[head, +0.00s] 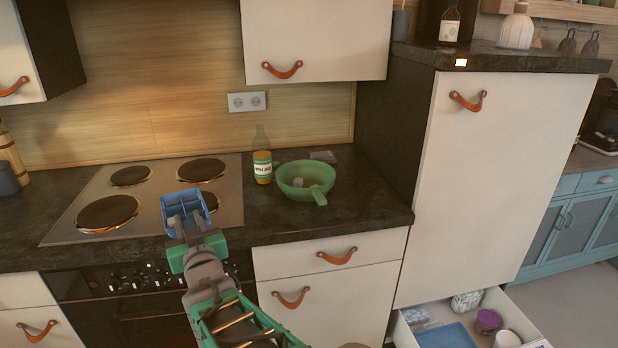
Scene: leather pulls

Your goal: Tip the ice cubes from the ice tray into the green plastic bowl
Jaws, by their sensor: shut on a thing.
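The blue ice tray (183,207) is in my gripper (192,236), held above the right front part of the stove. My gripper is shut on the tray's near edge. The tray's compartments face the camera; I cannot make out any ice cubes in it. The green plastic bowl (290,180), with a handle pointing towards the front, stands on the dark counter to the right of the tray, apart from it. A small pale piece (298,182), perhaps an ice cube, lies inside the bowl.
A small grey flat thing (323,157) lies behind the bowl. A tall cabinet (490,170) bounds the counter at right. Below it, an open drawer (540,343) holds several things.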

